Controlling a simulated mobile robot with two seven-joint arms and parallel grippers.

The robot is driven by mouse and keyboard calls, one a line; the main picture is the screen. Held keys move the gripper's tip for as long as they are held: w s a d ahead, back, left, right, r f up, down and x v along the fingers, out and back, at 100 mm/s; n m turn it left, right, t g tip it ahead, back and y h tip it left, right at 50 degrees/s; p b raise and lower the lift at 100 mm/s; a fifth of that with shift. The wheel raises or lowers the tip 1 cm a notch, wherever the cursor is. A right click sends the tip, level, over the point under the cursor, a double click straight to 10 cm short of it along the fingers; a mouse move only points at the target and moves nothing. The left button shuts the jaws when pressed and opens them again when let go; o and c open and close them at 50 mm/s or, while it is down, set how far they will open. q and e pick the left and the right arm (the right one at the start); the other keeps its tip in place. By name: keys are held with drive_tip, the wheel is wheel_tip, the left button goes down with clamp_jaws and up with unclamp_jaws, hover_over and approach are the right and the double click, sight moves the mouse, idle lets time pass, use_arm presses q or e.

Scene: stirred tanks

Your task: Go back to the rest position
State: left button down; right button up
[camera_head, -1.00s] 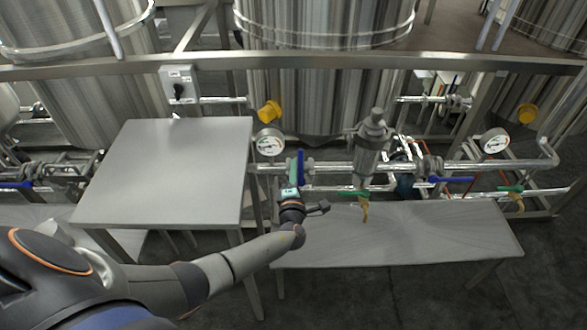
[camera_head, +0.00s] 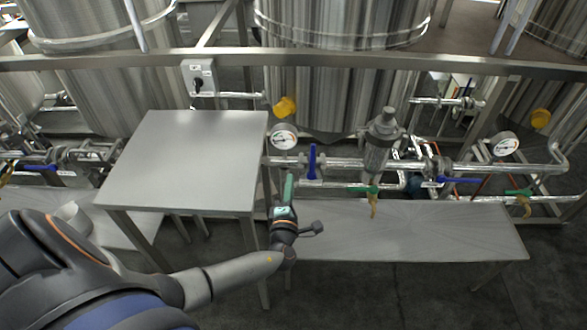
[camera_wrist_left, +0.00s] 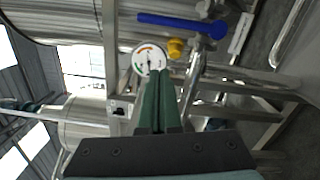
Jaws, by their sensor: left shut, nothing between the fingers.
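My left gripper (camera_head: 288,187) has green fingers and stands over the gap between the two grey tables, its fingers pointing away from me to the pipes. Its fingers are shut and empty. In the left wrist view the closed fingers (camera_wrist_left: 160,100) fill the middle. The upright blue valve handle (camera_head: 312,161) is just beyond and right of the fingertips, apart from them; a blue handle (camera_wrist_left: 182,22) also shows in the left wrist view. My right gripper is not in view.
A taller grey table (camera_head: 190,160) stands left of the gripper and a lower grey bench (camera_head: 430,230) right of it. Behind run steel pipes with a pressure gauge (camera_head: 284,137), a yellow cap (camera_head: 285,107) and a green-handled valve (camera_head: 364,189). Large steel tanks (camera_head: 340,80) stand behind the rail.

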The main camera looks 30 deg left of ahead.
use_arm(q)
drive_tip(key=shift+v, duration=1.3)
drive_tip(key=s+d+f+n+g+h, duration=0.25)
drive_tip(key=s+f+n, duration=0.35)
drive_tip(key=n, duration=0.4)
drive_tip(key=s+d+f+n+g+h, duration=0.2)
drive_tip(key=s+d+f+n+g, duration=0.3)
drive_tip(key=n, duration=0.4)
drive_tip(key=s+d+r+n+h, duration=0.2)
drive_tip(key=s+n, duration=0.3)
drive_tip(key=n, duration=0.7)
drive_tip(key=s+d+r+n+h+p, duration=0.1)
drive_tip(key=s+d+r+n+h, duration=0.2)
drive_tip(key=n, duration=0.9)
drive_tip(key=s+d+h, duration=0.1)
drive_tip(key=s+d, duration=0.1)
drive_tip(key=shift+d+n+t+h, duration=0.25)
drive_tip(key=shift+n+t+h, duration=0.05)
drive_tip(key=shift+t+h, duration=0.05)
drive_tip(key=shift+s, duration=0.2)
